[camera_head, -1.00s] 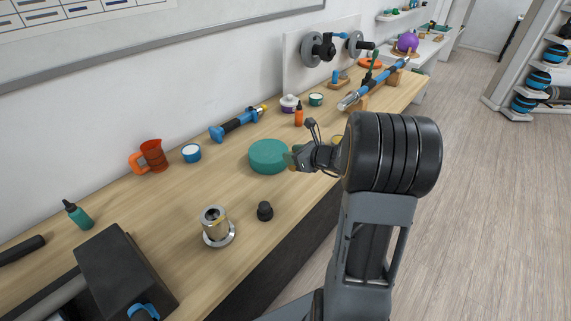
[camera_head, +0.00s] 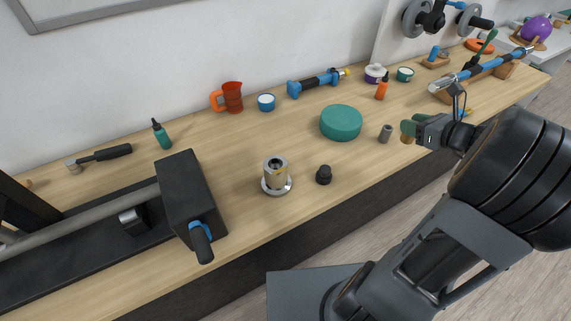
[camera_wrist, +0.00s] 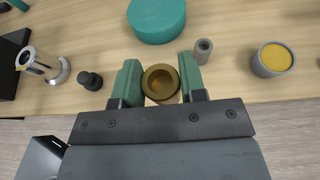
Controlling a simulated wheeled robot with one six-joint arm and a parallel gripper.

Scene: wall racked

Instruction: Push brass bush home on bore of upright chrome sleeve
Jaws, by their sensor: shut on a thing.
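The chrome sleeve (camera_head: 275,174) stands upright on its round flange on the wooden bench, with a yellowish mark near its top. It also shows at the left of the wrist view (camera_wrist: 47,66). My gripper (camera_head: 408,131) is to the right of the sleeve, near the bench's front edge. In the wrist view its green-padded jaws (camera_wrist: 160,84) are shut on the brass bush (camera_wrist: 161,80), whose open bore faces the camera. The bush is apart from the sleeve. In the head view the bush is mostly hidden by the jaws.
A black knob (camera_head: 324,174) stands just right of the sleeve. A green disc (camera_head: 341,122) and a small grey cylinder (camera_head: 386,133) lie between sleeve and gripper. A black block with a blue-collared handle (camera_head: 190,205) is to the left. A grey cup with yellow top (camera_wrist: 273,61) is at right.

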